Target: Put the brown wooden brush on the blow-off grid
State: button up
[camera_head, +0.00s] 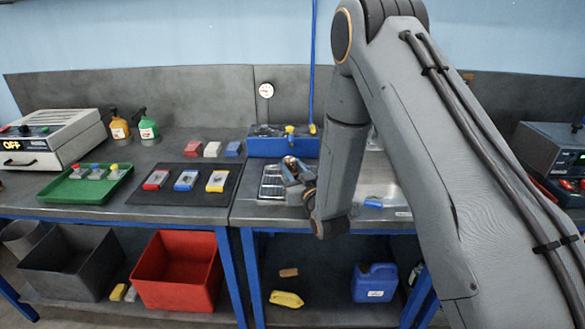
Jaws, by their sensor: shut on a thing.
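The blow-off grid (271,183) is a pale slotted metal grate on the bench, just in front of a blue unit. My gripper (292,168) is low over the grid's right side, partly hidden by its own wrist. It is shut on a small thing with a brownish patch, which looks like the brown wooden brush. Most of that thing is hidden, and I cannot tell whether it touches the grid. A separate small brown block (288,272) lies on the lower shelf.
The blue unit (283,146) with a yellow knob stands behind the grid. A metal basin (385,193) is to the right, partly behind my arm. A dark mat (140,198) with several coloured blocks and a green tray (72,196) lie left.

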jog(key=shift+f, duration=0.2)
jog(key=o, duration=1.1)
jog(key=shift+c, duration=0.2)
jog(key=shift+r, duration=0.2)
jog(key=b+v, duration=0.3)
jog(key=v, duration=0.9)
